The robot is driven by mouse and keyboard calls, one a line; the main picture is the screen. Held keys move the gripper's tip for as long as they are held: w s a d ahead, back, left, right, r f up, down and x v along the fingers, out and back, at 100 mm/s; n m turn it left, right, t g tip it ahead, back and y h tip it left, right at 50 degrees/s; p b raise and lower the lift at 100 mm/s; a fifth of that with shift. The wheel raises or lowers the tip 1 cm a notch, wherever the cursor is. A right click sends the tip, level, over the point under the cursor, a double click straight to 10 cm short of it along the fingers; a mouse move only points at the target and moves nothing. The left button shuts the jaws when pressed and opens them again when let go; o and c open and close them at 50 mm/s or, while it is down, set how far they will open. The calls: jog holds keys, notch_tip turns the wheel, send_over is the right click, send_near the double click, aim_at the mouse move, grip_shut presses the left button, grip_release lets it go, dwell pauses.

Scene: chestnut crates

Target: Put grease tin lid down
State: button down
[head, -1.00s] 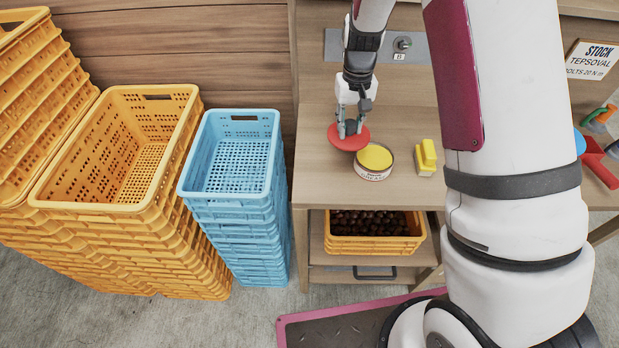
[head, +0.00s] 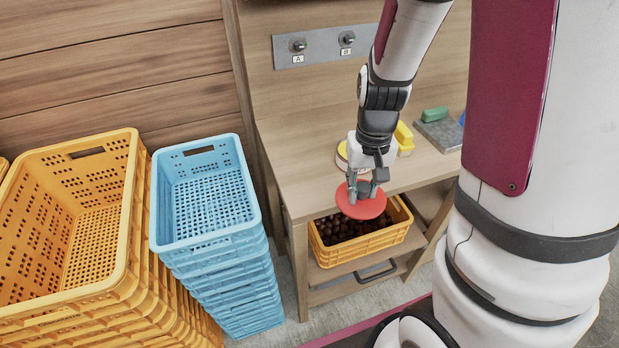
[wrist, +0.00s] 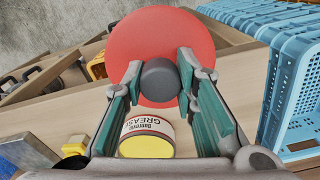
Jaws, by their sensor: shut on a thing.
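The grease tin lid is a red disc (head: 362,205) with a dark grey knob; in the wrist view the red disc (wrist: 160,45) fills the top middle. My gripper (head: 365,186) is shut on the lid's knob, which sits between the two fingers in the wrist view (wrist: 160,82). The lid is held in the air at the bench's front edge, in front of the crate of chestnuts in the head view. The grease tin (wrist: 148,135), white with a red band and yellow top, stands on the bench; in the head view my gripper partly hides the tin (head: 342,158).
The wooden bench top (head: 300,150) has free room left of the tin. A yellow block (head: 404,138) and a grey slab (head: 440,135) with a green piece stand to the right. Blue crates (head: 215,245) and orange crates (head: 75,290) are stacked left. An orange crate of chestnuts (head: 365,248) sits below.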

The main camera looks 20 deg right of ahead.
send_over(311, 183)
jog(key=shift+d+f, duration=0.1)
jog(key=shift+f, duration=0.55)
jog(key=shift+f+p, duration=0.35)
jog(key=shift+f, duration=1.4)
jog(key=shift+f, duration=0.15)
jog(key=c, duration=1.3)
grip_release()
